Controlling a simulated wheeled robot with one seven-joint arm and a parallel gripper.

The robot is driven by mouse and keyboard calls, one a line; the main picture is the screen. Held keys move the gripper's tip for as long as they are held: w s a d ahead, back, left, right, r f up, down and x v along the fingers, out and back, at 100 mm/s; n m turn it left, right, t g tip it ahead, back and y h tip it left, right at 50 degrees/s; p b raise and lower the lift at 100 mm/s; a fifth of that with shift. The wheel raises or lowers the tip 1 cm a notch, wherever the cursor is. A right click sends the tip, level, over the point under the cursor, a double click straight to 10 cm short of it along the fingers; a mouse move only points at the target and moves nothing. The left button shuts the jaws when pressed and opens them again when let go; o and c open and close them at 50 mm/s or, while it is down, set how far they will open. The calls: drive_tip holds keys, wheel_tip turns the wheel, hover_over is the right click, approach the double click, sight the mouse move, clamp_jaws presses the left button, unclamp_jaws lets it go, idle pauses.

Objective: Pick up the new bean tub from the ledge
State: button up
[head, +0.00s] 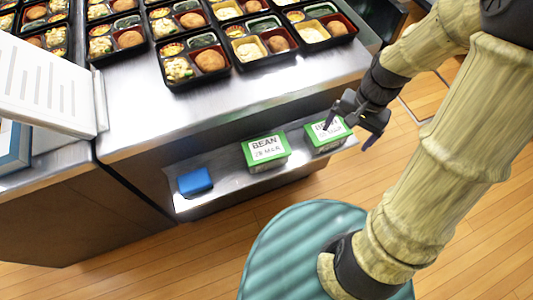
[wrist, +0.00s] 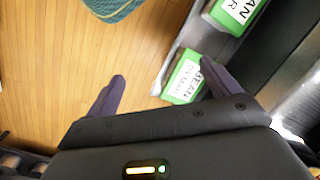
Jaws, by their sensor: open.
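Two bean tubs with green lids and white labels stand on the ledge (head: 228,178). The left tub (head: 265,150) is in full view in the head view, and the right tub (head: 322,143) is partly hidden by my gripper (head: 350,136). I cannot tell which is the new one. In the wrist view the nearer tub (wrist: 181,84) is partly covered by the right finger, and the other tub (wrist: 228,14) is cut by the top edge.
A blue box (head: 195,182) lies at the ledge's left end. The steel counter (head: 130,110) above holds several filled bento trays (head: 185,82). A white slatted panel (head: 50,85) stands at the far left. Wooden floor (head: 480,240) is open on the right.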

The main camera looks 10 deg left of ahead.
sight(286, 143)
drive_tip(key=w+a+f+m+g+y+b, duration=0.1)
drive_tip(key=w+f+m+y, duration=0.1)
drive_tip(key=y, duration=0.1)
drive_tip(key=w+a+f+m+g+y+b, duration=0.1)
drive_tip(key=w+a+f+m+g+y, duration=0.1)
drive_tip(key=m+y, duration=0.1)
drive_tip(key=w+a+f+m+g+y+b, duration=0.1)
drive_tip(key=w+f+m+y, duration=0.1)
drive_tip(key=y, duration=0.1)
drive_tip(key=shift+w+a+f+m+g, duration=0.15)
drive_tip(key=shift+w+a+m+g, duration=0.2)
drive_tip(key=shift+m+g, duration=0.05)
drive_tip(key=shift+w+r+m+y, duration=0.2)
drive_tip(key=shift+w+m+y, duration=0.2)
drive_tip(key=shift+y, duration=0.4)
drive_tip(key=shift+a, duration=0.15)
drive_tip(key=b+x, duration=0.2)
drive_tip(key=x, duration=0.9)
drive_tip(key=shift+s+f, duration=0.25)
drive_tip(key=shift+s+a, duration=0.2)
drive_tip(key=shift+a, duration=0.2)
drive_tip(key=shift+f, duration=0.1)
